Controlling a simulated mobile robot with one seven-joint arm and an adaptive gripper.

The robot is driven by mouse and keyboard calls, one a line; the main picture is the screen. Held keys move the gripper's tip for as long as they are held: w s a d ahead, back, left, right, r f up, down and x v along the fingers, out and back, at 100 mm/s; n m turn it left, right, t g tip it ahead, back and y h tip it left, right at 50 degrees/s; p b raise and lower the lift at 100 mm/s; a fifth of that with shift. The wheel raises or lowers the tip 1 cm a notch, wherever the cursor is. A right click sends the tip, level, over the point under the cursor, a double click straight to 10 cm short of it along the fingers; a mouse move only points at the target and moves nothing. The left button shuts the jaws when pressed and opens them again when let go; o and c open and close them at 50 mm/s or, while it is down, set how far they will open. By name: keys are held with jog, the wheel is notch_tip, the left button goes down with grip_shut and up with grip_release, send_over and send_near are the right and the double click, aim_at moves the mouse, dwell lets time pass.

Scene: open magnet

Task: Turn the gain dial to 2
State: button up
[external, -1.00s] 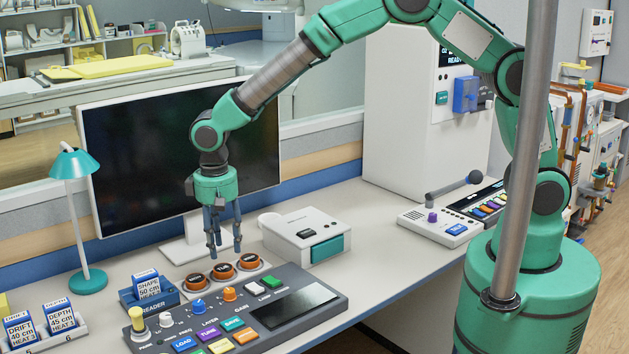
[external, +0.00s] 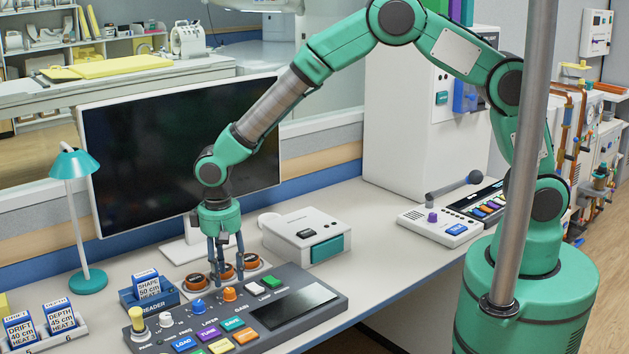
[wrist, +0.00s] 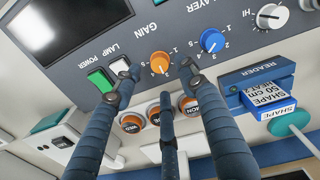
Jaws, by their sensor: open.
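The gain dial is an orange knob (external: 230,293) on the dark control panel (external: 300,283). In the wrist view, the orange knob (wrist: 160,63) sits beside the word GAIN with small numbers around it. Its exact setting is too small to tell. My gripper (external: 228,279) is open and empty, pointing down just behind the gain dial, near the round brown-rimmed buttons. In the wrist view, the dial lies beyond and between two of the spread dark fingers of my gripper (wrist: 155,98). I see no finger clearly touching it.
A blue layer dial (wrist: 212,41) and a white lamp switch (wrist: 119,66) flank the gain dial. Round buttons (wrist: 132,122) sit under the fingers. The card reader (external: 152,298) stands left, a white box (external: 303,233) behind right. The monitor (external: 180,150) is behind my gripper.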

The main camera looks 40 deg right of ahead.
aim_at(229, 290)
jog(key=shift+d+f+b, duration=0.1)
jog(key=shift+f+b, duration=0.35)
jog(key=shift+f, duration=2.25)
jog(key=shift+c, duration=0.3)
grip_shut()
